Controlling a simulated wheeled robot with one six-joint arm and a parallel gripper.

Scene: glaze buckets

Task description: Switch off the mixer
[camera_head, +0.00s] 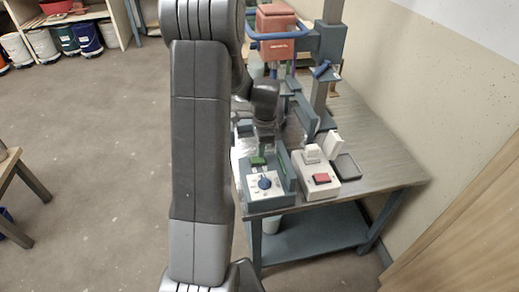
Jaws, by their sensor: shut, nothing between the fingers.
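The mixer has a red-orange motor head (276,20) with a blue handle bar (283,35), held on a grey-blue stand (325,65). At the table's near end is a light control box with a blue knob (264,183). Right of it stands a white box (318,181) with a red switch (321,178). My gripper (264,143) points down behind the blue-knob box, shut and empty. It looks close to a small green part (257,161) at that box's back; I cannot tell whether they touch. My arm hides the table's left side.
The table (375,150) has bare top to the right, by the wall. A dark tray (346,168) lies beside the white box. Several buckets (87,38) stand by shelving at the far left. A wooden stool or table (25,175) is at the left. The floor between is clear.

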